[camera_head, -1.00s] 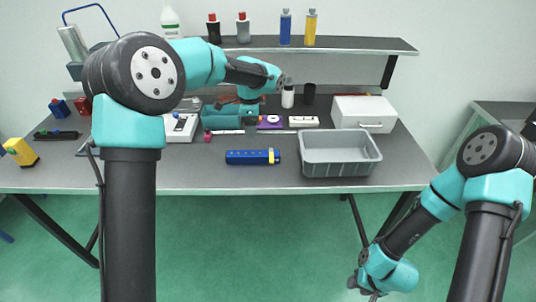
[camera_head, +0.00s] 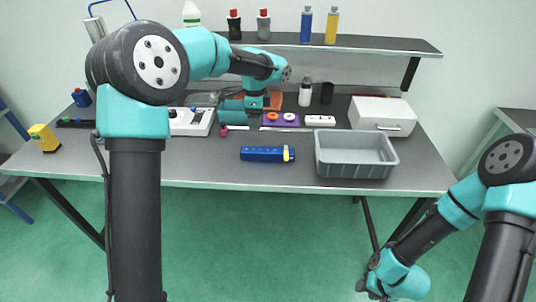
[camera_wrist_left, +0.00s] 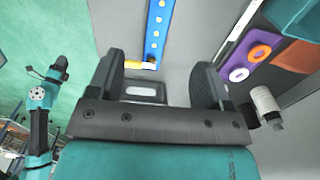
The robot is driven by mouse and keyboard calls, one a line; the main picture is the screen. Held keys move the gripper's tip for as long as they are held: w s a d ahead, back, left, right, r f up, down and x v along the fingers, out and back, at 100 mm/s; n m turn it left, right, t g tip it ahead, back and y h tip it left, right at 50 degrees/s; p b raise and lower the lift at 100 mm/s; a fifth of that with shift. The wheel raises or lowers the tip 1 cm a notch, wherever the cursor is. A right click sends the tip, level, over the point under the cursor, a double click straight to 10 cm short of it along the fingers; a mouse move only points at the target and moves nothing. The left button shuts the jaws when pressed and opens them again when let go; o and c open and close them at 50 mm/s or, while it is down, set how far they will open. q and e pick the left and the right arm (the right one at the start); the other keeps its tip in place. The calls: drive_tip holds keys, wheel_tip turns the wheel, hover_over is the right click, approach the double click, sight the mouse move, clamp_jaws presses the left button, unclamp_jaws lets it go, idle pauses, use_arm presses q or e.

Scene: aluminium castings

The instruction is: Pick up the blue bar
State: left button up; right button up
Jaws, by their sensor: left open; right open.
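The blue bar (camera_head: 262,154) lies flat on the grey table near its front edge, with a yellow band by its right end. In the left wrist view the bar (camera_wrist_left: 158,28) shows ahead of the fingers, its yellow band nearest to them. My left gripper (camera_head: 254,119) points down over the table behind the bar, apart from it. In the wrist view its two dark fingers (camera_wrist_left: 157,80) are spread, with no bar between them. My right gripper (camera_head: 371,291) hangs low in front of the table, far from the bar; its fingertips are small and partly hidden.
A grey bin (camera_head: 356,170) stands just right of the bar. Behind are a purple block (camera_head: 270,122) with rings, a white holder (camera_head: 320,121), a white box (camera_head: 382,115) and a white bottle (camera_head: 305,94). A yellow block (camera_head: 44,138) sits far left. Table around the bar's front is clear.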

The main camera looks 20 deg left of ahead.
use_arm(q)
approach(257, 149)
wheel_tip(257, 149, down, 5)
drive_tip(key=shift+f, duration=0.15)
idle(0.4)
drive_tip(key=shift+f, duration=2.6)
drive_tip(key=shift+c, duration=0.3)
drive_tip(key=c, duration=1)
drive_tip(key=shift+c, duration=0.2)
drive_tip(key=shift+r, duration=0.1)
